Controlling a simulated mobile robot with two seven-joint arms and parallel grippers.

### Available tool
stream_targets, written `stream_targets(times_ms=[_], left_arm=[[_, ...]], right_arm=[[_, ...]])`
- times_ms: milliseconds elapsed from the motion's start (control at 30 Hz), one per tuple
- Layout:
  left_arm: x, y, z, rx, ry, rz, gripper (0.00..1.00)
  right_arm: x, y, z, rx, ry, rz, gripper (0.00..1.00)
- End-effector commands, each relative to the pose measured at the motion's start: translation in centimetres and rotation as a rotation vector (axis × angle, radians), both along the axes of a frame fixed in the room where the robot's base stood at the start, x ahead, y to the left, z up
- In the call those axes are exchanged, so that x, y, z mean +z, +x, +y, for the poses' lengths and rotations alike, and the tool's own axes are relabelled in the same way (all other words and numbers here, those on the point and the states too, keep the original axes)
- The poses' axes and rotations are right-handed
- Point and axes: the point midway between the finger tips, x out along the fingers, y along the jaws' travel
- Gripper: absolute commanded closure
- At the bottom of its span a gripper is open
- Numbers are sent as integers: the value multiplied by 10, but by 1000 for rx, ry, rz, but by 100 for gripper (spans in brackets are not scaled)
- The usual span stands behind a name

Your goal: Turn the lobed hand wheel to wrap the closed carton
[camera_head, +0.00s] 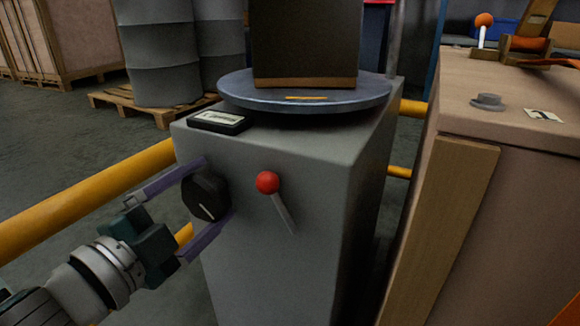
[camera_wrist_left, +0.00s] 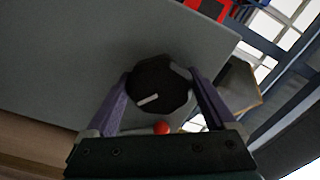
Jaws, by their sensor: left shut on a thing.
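The lobed hand wheel (camera_head: 205,196) is black with a white pointer line, on the front face of a grey cabinet (camera_head: 275,155). My left gripper (camera_head: 207,190) has its two purple fingers on either side of the wheel, shut on it. The left wrist view shows the wheel (camera_wrist_left: 158,85) between both fingertips (camera_wrist_left: 158,80). Its pointer line slants there. The dark carton (camera_head: 305,42) stands on the round turntable (camera_head: 250,96) on top of the cabinet; its upper part is cut off by the frame. My right gripper is not in view.
A red-knobbed lever (camera_head: 267,183) sits just right of the wheel. A small black display box (camera_head: 218,122) lies on the cabinet top. Yellow rails (camera_head: 90,196) run behind the cabinet. A beige workbench (camera_head: 510,150) stands close on the right. Grey drums (camera_head: 165,50) stand behind.

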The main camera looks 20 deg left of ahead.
Motion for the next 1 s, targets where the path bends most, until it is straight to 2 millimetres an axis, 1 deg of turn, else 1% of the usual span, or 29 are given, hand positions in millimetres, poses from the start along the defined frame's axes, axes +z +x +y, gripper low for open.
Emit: stream_targets(times_ms=[233,667,700,767,1000], left_arm=[[0,0,0,0,50,-4,67],[0,0,0,1,56,-4,67],[0,0,0,1,56,-4,7],[0,0,0,1,56,-4,0],[0,-1,0,1,55,-4,0]], right_arm=[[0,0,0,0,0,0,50],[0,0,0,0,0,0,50],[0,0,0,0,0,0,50],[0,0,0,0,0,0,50],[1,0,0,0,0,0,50]])
